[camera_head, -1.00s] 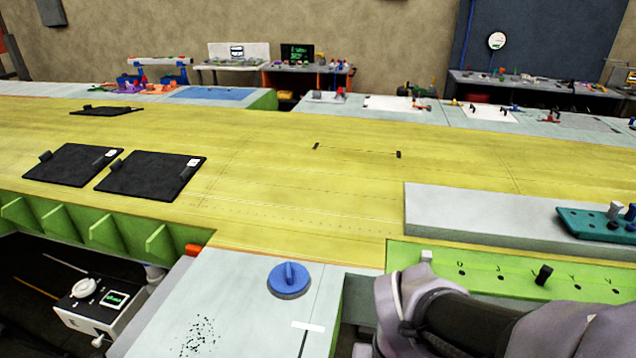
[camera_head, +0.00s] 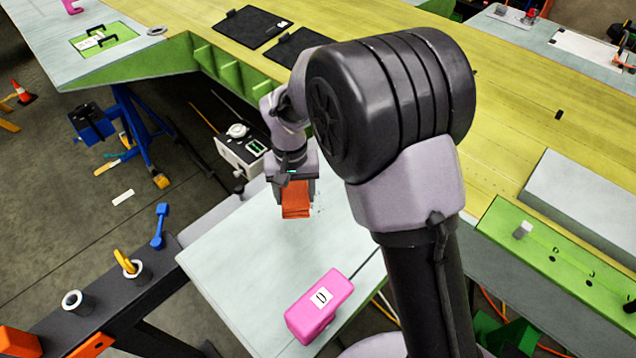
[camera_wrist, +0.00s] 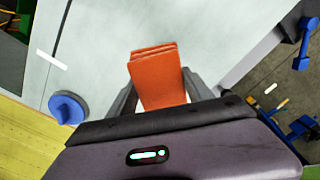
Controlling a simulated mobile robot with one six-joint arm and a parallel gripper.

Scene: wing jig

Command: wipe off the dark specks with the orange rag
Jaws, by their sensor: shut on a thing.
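The orange rag (camera_head: 296,205), a folded stack, hangs between the fingers of my gripper (camera_head: 295,188), which is shut on it. The wrist view shows the rag (camera_wrist: 158,78) between both fingers, over the pale grey tabletop. I cannot tell whether the rag touches the surface. A few dark specks (camera_head: 319,209) show on the tabletop just right of the rag in the head view. The rest of the speck patch is hidden behind the rag, gripper and arm. No specks are clear in the wrist view.
A blue disc with a handle (camera_wrist: 68,108) sits on the tabletop, hidden by my arm in the head view. A white instrument box (camera_head: 241,150) stands beyond the far-left edge. The tabletop's left part is clear.

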